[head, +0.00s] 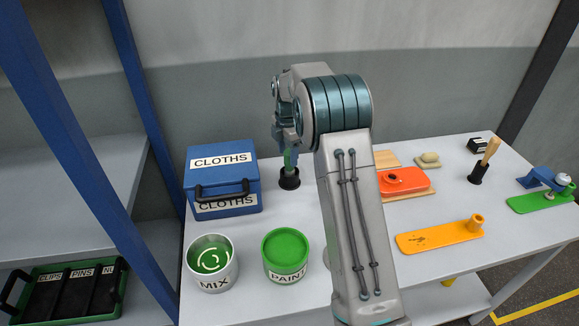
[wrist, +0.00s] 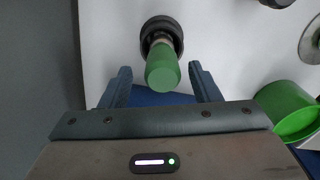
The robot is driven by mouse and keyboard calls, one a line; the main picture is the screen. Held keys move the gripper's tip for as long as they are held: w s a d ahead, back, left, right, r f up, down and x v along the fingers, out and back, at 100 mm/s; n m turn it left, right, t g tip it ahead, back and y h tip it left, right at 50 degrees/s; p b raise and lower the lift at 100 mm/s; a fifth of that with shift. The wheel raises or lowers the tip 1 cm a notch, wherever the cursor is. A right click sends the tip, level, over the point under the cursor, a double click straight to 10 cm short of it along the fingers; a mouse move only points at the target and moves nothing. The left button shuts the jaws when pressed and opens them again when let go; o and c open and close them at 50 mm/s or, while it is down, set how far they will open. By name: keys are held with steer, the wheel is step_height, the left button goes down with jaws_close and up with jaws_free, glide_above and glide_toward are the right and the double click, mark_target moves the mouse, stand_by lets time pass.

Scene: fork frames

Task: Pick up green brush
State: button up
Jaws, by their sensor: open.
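The green brush (wrist: 162,72) stands in a round black holder (wrist: 160,30), its green end toward the wrist camera. In the head view the black holder (head: 289,179) is on the table, with a bit of the green brush (head: 290,158) above it, mostly hidden by my gripper (head: 289,140). In the wrist view my gripper (wrist: 163,88) is open, with one blue-grey finger on each side of the green end. I cannot tell if either finger touches it.
A blue CLOTHS box (head: 222,180) stands left of the holder. A MIX pot (head: 211,264) and green PAINT tin (head: 286,254) stand in front. An orange block (head: 404,181), another brush holder (head: 476,176) and a yellow plate (head: 438,236) lie right. Blue shelf posts (head: 60,130) rise at left.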

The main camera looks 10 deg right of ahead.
mark_target(288, 170)
step_height(288, 170, down, 4)
steer(key=shift+s+d+p, duration=0.1)
steer(key=shift+p, duration=0.25)
steer(key=c, duration=1.1)
steer(key=shift+r, duration=0.15)
step_height(288, 170, up, 4)
steer(key=shift+b, duration=0.6)
steer(key=s+d+r, duration=0.2)
steer(key=d, duration=0.1)
steer(key=s+d+r+b, duration=0.1)
steer(key=s+d+r, duration=0.1)
steer(key=d, duration=0.1)
steer(key=s+d+r+b, duration=0.1)
steer(key=s+d+r, duration=0.1)
steer(key=d, duration=0.1)
steer(key=shift+s+d+r, duration=0.3)
steer(key=shift+s+r, duration=0.05)
steer(key=shift+r, duration=0.05)
